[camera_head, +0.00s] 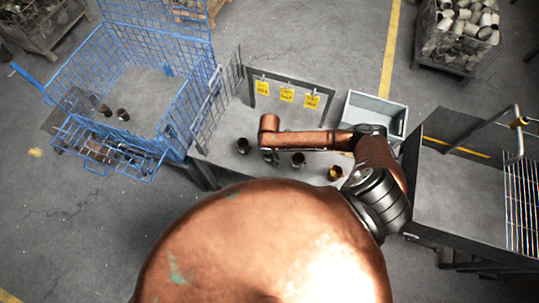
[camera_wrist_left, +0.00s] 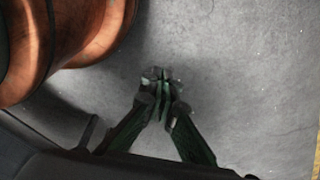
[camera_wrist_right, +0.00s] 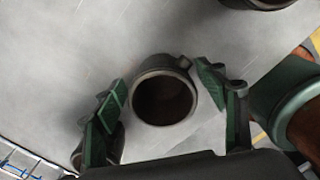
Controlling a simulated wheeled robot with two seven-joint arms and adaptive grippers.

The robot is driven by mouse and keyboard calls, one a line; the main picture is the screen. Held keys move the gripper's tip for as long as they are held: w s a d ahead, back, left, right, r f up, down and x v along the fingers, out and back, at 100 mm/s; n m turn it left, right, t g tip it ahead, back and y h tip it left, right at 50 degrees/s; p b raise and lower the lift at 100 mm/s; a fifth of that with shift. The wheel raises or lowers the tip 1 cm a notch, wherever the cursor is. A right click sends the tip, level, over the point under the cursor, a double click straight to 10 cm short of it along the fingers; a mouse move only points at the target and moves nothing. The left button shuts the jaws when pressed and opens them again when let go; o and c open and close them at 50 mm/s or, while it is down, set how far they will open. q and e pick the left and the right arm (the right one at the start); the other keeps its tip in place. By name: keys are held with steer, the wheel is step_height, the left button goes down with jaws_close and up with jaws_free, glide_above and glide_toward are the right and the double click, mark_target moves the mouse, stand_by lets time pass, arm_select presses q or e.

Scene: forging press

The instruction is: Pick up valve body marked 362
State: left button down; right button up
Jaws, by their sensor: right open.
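Several small dark valve bodies stand on the grey table (camera_head: 225,165): one at the left (camera_head: 243,146), one in the middle (camera_head: 298,160) and a brassier one (camera_head: 335,173) at the right. I cannot read 362 on any of them. My right gripper (camera_head: 270,156) is low over the table, between the left and middle ones. In the right wrist view, the open right gripper (camera_wrist_right: 162,100) has a round, hollow valve body (camera_wrist_right: 163,72) between its fingers, with a small side stub. I cannot tell whether they touch. My left gripper (camera_wrist_left: 163,85) is shut and empty above bare floor.
Yellow tags (camera_head: 287,95) hang on a rack at the table's back. A grey bin (camera_head: 376,108) stands at its back right. A blue wire cage (camera_head: 185,105) stands left, a dark bench (camera_head: 455,195) right. Another dark round part (camera_wrist_right: 258,3) shows at the right wrist view's top.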

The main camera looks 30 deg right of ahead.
steer(key=shift+s+r, duration=0.1)
steer(key=shift+s, duration=0.15)
steer(key=shift+w, duration=0.25)
steer(key=c, duration=0.4)
steer(key=shift+s, duration=0.2)
steer(key=c, duration=0.5)
steer(key=shift+w, duration=0.15)
steer(key=c, duration=0.6)
steer(key=shift+c, duration=0.7)
arm_select(q)
steer(key=shift+s, duration=0.3)
arm_select(e)
steer(key=shift+r, duration=0.1)
